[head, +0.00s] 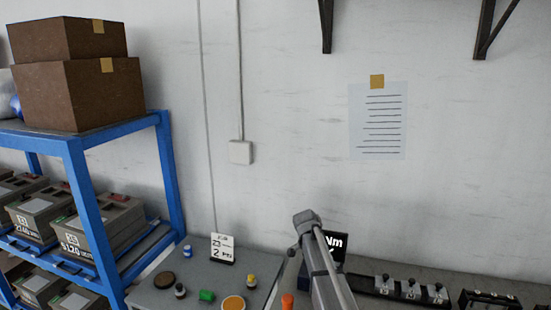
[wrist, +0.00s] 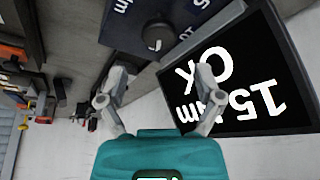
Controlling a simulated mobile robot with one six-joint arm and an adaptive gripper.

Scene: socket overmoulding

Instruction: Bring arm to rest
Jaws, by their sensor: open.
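My gripper (wrist: 160,82) shows in the wrist view with its two grey fingers spread apart and nothing between the tips. Beyond the fingers are a dark box with a round black knob (wrist: 158,36) and a black display (wrist: 262,85). In the head view my grey arm rises at the lower middle, in front of the same display (head: 336,240), where "Nm" shows. My gripper cannot be made out there.
A grey bench (head: 205,275) runs along the wall with small jars, a green item (head: 207,296) and a number card (head: 222,249). A black rack (head: 410,290) stands at right. A blue shelf (head: 78,165) at left holds cardboard boxes (head: 80,95) and bins.

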